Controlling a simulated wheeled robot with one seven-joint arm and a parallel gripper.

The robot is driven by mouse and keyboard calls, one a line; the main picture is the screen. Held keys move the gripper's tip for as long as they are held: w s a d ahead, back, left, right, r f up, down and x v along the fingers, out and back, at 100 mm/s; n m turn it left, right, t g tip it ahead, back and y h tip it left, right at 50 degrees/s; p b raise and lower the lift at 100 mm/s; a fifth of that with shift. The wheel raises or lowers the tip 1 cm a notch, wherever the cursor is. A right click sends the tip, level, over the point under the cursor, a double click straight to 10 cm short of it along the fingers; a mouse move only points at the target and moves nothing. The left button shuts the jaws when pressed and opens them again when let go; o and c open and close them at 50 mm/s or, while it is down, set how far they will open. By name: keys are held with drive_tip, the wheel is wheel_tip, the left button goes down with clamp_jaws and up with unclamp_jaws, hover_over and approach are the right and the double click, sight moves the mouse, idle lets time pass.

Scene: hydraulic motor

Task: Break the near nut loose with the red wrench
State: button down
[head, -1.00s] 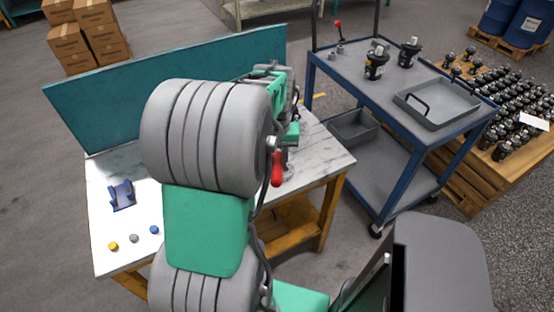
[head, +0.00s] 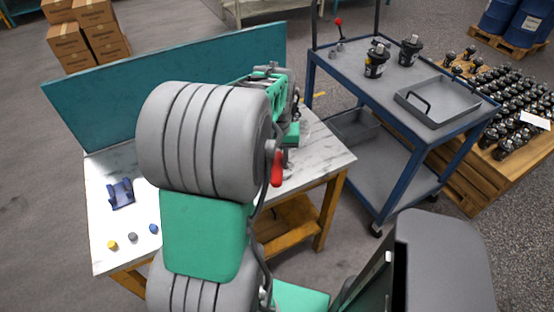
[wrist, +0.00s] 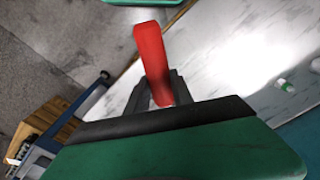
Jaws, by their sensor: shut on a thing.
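The red wrench (wrist: 152,55) stands between the two dark fingers of my gripper (wrist: 158,88) in the wrist view, and the fingers are closed on it. Its red handle points up in that picture; its working end is not in view. A red handle that looks like the same wrench (head: 277,168) shows beside my arm in the head view, over the workbench's right part. My arm hides most of my gripper and the work area there. I cannot make out the near nut or the motor it belongs to in either view.
The marble-topped workbench (head: 105,240) has a teal back panel (head: 120,110). A blue cradle (head: 121,193) and several small coloured pieces lie at its left. A blue cart (head: 350,85) with dark motors and a grey tray (head: 437,102) stands close at the right.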

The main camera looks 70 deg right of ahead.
drive_tip(key=shift+d+f, duration=0.1)
drive_tip(key=shift+f, duration=0.2)
drive_tip(key=shift+f+b, duration=0.25)
drive_tip(key=shift+b, duration=0.05)
drive_tip(key=shift+f, duration=0.1)
drive_tip(key=shift+a+f, duration=0.2)
drive_tip(key=shift+a, duration=0.1)
